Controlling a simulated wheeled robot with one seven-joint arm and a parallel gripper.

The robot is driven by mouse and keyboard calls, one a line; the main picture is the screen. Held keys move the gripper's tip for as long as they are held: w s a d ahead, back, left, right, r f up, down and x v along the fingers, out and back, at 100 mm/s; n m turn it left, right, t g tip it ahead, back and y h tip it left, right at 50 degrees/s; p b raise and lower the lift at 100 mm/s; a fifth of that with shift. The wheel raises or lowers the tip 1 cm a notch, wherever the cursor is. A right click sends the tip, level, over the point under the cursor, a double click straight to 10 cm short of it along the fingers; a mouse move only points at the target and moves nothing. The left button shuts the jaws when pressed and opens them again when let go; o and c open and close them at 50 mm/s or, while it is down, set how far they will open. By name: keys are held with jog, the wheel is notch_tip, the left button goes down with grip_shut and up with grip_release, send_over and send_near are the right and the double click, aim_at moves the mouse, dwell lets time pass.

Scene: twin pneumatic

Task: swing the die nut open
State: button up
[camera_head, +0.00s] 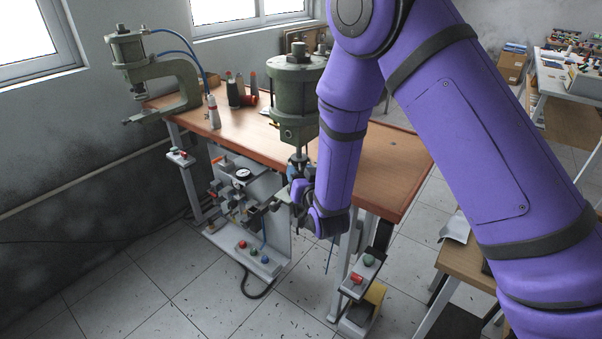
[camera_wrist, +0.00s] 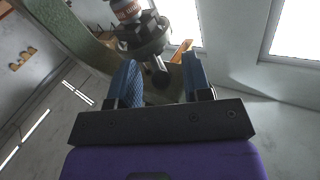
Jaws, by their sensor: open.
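The near green pneumatic press (camera_head: 293,95) stands at the table's front edge. My gripper (camera_head: 297,170) is below its cylinder, close to the rod, and partly hidden by my arm. In the wrist view my gripper (camera_wrist: 162,62) is open, its two blue fingers spread and pointing up at the press. A dark round nut-like collar (camera_wrist: 143,38), probably the die nut, sits under a metal rod with a copper-coloured band. A short dark lever (camera_wrist: 158,72) sticks out from it toward the gap between the fingers. I cannot tell whether any finger touches it.
A second green press (camera_head: 155,75) stands at the table's far left end. Bottles (camera_head: 235,90) stand on the wooden table (camera_head: 385,165). A valve unit (camera_head: 240,185) and button boxes (camera_head: 365,270) are below the front edge. Open tiled floor (camera_head: 130,290) lies at the lower left.

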grip_shut()
